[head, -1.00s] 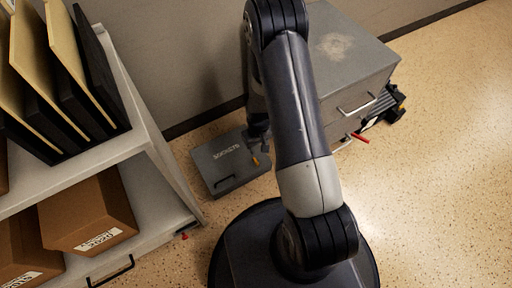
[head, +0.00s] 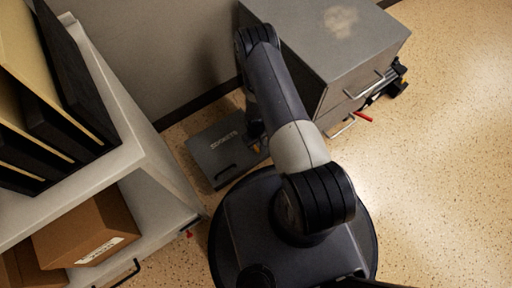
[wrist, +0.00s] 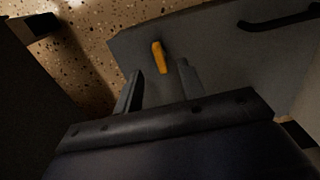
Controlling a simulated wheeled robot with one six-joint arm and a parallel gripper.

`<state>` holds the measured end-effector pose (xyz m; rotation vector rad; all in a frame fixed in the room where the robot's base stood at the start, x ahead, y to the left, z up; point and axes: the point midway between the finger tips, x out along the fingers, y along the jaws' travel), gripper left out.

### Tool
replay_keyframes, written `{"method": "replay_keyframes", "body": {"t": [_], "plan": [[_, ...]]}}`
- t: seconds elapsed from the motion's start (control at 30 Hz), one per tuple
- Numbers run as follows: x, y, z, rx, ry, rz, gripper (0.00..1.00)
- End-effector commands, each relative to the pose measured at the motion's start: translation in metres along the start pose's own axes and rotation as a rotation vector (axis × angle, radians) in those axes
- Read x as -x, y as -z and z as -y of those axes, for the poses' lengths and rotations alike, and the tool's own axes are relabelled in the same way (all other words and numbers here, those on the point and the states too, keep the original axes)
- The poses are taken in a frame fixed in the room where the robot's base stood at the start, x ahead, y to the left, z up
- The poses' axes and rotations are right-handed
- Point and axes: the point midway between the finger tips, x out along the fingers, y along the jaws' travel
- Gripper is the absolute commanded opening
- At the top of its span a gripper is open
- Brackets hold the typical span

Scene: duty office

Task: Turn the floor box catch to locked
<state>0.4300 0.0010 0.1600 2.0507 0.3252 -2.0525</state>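The floor box (head: 208,158) is a flat grey box lying on the floor, with raised lettering and a dark handle on its lid. It fills the upper right of the wrist view (wrist: 215,65). Its catch is a small orange lever (wrist: 158,56), pointing roughly up and down in the wrist view, tilted slightly. In the head view only a bit of orange shows beside my arm. My gripper (wrist: 160,69) is open, its two fingers on either side of the catch's lower end in the picture. I cannot tell whether they touch it.
A grey cabinet (head: 325,50) with handles stands right of the box, a red-handled object (head: 362,116) beside it. A shelf unit (head: 150,165) with folders and cardboard boxes (head: 90,232) stands at left. The wall is behind. Open floor (head: 450,190) lies at right.

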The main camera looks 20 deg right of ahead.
Motion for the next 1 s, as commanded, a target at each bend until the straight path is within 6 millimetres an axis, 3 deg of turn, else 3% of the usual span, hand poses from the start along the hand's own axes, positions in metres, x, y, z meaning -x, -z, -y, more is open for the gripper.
{"method": "replay_keyframes", "body": {"t": [0.1,0.3,0.67,1.0], "plan": [[-0.025,0.000,0.000,0.000,0.000,0.000,0.38],[-0.044,0.000,0.000,0.000,0.000,0.000,0.38],[-0.048,0.000,0.000,0.000,0.000,-0.001,0.38],[-0.048,0.000,0.000,0.000,0.000,-0.001,0.10]]}}
